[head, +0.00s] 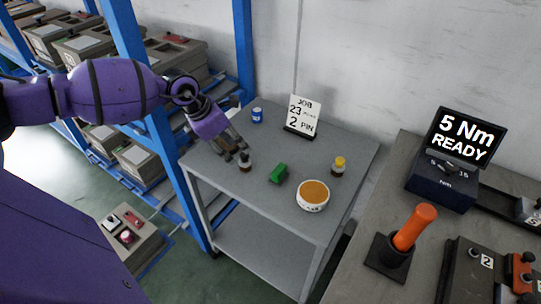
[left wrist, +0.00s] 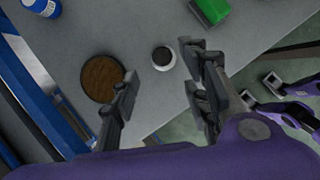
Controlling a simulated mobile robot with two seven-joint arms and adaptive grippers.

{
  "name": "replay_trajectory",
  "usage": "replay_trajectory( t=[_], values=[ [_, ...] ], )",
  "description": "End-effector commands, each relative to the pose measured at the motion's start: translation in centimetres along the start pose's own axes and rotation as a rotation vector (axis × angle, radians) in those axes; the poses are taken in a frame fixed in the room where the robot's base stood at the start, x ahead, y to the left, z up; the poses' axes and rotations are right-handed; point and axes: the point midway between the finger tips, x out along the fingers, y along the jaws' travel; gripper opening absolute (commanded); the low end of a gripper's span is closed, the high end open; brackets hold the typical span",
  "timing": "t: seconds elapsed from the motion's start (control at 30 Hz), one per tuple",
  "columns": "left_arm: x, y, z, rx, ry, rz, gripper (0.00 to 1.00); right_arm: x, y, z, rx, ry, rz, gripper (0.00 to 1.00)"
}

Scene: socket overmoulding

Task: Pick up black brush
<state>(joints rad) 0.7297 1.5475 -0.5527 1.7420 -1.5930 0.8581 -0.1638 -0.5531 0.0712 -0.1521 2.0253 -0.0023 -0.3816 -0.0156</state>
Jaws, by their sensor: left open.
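No plain brush shape is distinguishable; the closest match is a small upright container with a black top (head: 245,162) on the grey cart. In the left wrist view this black top (left wrist: 162,56) has a pale rim and sits just beyond the fingertips. My left gripper (head: 237,153) is over the cart, close above and beside it. The gripper also shows in the left wrist view (left wrist: 160,82), its fingers apart with nothing held. I cannot tell whether they touch the container.
A brown disc (left wrist: 102,79) lies left of the black top. A blue rack post (head: 243,50) is close behind.

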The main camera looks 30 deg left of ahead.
Motion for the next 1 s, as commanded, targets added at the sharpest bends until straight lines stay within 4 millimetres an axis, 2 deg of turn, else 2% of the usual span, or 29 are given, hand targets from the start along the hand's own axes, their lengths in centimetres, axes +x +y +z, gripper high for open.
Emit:
replay_trajectory(
  t=[0.13, 0.53, 0.63, 0.73, 0.93, 1.0],
  values=[
    [0.7, 0.1, -0.8, 0.015, 0.038, 0.002, 0.42, 0.2, 0.0, 0.0, 0.0, 0.002, 0.0, 0.4],
    [5.8, 0.3, 0.4, 0.015, 0.031, -0.001, 0.42, -0.1, 0.2, -0.9, -0.004, 0.015, 0.001, 0.4],
    [7.0, 0.3, 0.1, 0.015, 0.033, 0.0, 0.42, -0.1, 0.2, -1.1, -0.003, 0.019, 0.001, 0.4],
    [7.7, 0.3, 0.1, 0.015, 0.034, 0.0, 0.42, -0.1, 0.2, -1.1, -0.002, 0.019, 0.001, 0.4],
    [7.8, 0.3, 0.0, 0.015, 0.034, 0.001, 0.42, -0.1, 0.1, -0.9, -0.001, 0.017, 0.0, 0.4],
    [7.8, 0.3, 0.0, 0.015, 0.034, 0.001, 0.36, -0.1, 0.1, -0.8, -0.001, 0.015, 0.0, 0.4]
  ],
)
